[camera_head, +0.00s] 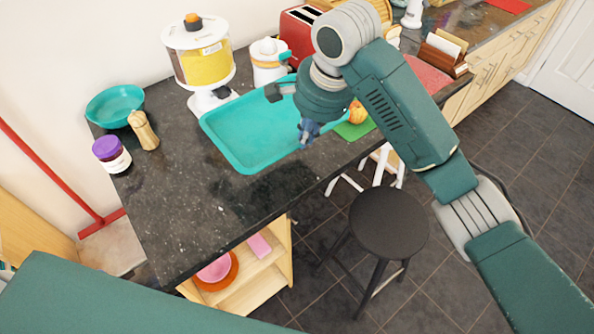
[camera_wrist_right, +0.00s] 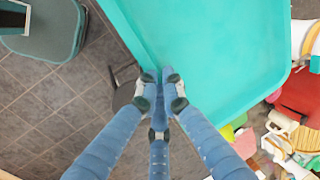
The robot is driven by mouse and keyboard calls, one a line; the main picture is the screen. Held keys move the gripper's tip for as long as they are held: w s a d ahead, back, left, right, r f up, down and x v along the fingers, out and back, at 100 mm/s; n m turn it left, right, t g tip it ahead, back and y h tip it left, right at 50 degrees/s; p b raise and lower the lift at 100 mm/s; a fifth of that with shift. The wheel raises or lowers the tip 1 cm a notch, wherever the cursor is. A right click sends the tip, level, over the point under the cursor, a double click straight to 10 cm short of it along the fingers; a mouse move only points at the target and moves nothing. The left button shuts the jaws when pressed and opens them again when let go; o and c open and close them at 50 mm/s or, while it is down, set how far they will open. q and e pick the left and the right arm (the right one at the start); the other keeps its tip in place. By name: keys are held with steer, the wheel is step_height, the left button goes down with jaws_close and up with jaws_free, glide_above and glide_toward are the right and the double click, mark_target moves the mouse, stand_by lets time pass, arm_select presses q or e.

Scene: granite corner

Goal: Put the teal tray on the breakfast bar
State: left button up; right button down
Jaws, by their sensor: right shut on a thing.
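The teal tray (camera_head: 245,135) is level over the dark granite counter (camera_head: 190,220), in the middle of the head view. A dark patch shows on the counter by its near edge; I cannot tell whether the tray rests on the top or hangs just above it. My right gripper (camera_head: 308,131) is shut on the tray's right-hand rim. In the right wrist view the blue fingers of the right gripper (camera_wrist_right: 160,92) meet at the edge of the tray (camera_wrist_right: 215,45), with floor below. My left gripper is not in view.
A teal bowl (camera_head: 114,105), pepper mill (camera_head: 143,130) and purple-lidded jar (camera_head: 112,154) stand left of the tray. A cereal dispenser (camera_head: 200,62), white canister (camera_head: 268,62) and red toaster (camera_head: 299,35) stand behind. A black stool (camera_head: 388,222) is in front. The near-left counter is clear.

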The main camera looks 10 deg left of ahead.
steer(key=p, duration=0.2)
glide_above(302, 185)
steer(key=f, duration=1)
steer(key=shift+s+d+f, duration=0.3)
steer(key=shift+d+f, duration=0.1)
step_height(302, 185, down, 5)
steer(key=shift+r+p, duration=0.2)
steer(key=shift+p, duration=0.2)
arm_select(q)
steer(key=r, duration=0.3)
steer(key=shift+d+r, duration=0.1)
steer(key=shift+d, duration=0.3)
arm_select(e)
steer(key=shift+f, duration=0.15)
steer(key=c, duration=2.1)
jaws_free()
steer(key=shift+o, duration=0.9)
steer(key=shift+r, duration=0.25)
arm_select(q)
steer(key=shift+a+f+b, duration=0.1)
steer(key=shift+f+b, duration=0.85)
steer(key=shift+b, duration=0.05)
arm_select(e)
steer(key=v, duration=1.1)
steer(key=shift+s+d+r, duration=0.15)
steer(key=shift+r, duration=0.2)
